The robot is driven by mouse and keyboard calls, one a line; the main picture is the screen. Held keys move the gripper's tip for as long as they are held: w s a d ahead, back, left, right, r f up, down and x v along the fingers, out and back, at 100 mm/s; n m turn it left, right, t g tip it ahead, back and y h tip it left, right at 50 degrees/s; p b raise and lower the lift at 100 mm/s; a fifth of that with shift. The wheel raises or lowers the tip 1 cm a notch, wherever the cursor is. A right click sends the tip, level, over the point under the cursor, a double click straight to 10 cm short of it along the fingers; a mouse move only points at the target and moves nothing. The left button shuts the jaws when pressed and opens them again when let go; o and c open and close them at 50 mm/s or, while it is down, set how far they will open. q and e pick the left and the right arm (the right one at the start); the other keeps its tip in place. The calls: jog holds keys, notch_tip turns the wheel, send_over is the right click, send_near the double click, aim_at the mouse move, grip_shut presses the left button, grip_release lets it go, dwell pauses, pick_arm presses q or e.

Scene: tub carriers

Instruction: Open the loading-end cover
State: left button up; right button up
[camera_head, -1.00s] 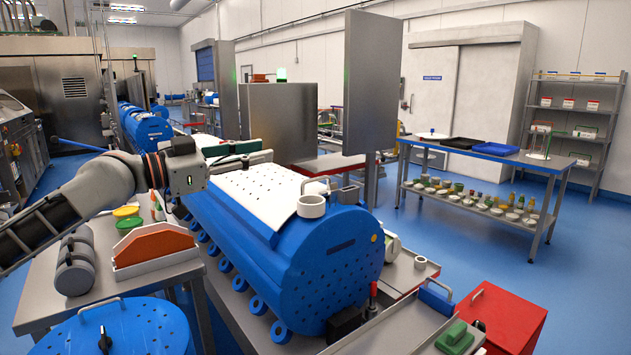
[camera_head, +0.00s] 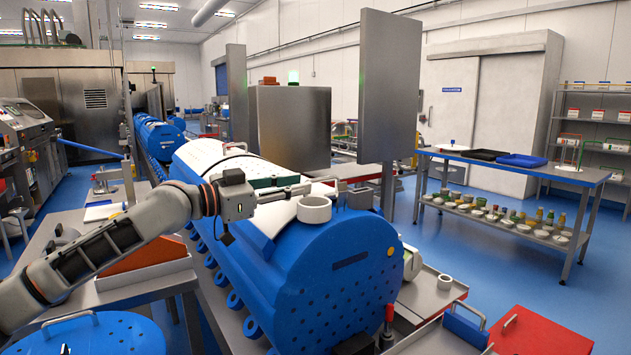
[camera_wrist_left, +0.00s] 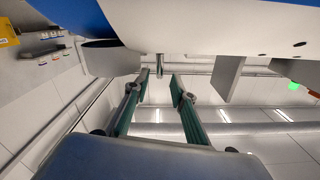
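The blue tub carrier (camera_head: 330,275) lies lengthwise in front of me, its round perforated end toward me. A white perforated cover panel (camera_head: 272,217) lies on its top at the near end, seemingly closed; my left arm partly hides it. A short white ring (camera_head: 314,209) stands at the cover's near edge. A thin handle (camera_head: 325,181) shows just behind the ring. My left gripper (camera_head: 303,189) is above the panel beside the handle. My right gripper is not in view.
A metal box (camera_head: 292,125) and a tall grey panel (camera_head: 390,90) stand behind the carrier. A red box (camera_head: 540,335) and a steel tray stand at the near right. A blue perforated lid (camera_head: 90,335) is at the lower left. Open floor lies to the right.

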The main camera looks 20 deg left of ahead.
aim_at(316, 181)
pick_arm(q)
jog(key=x, duration=0.5)
jog(key=shift+w+d, duration=0.25)
jog(key=shift+c, duration=0.4)
grip_shut()
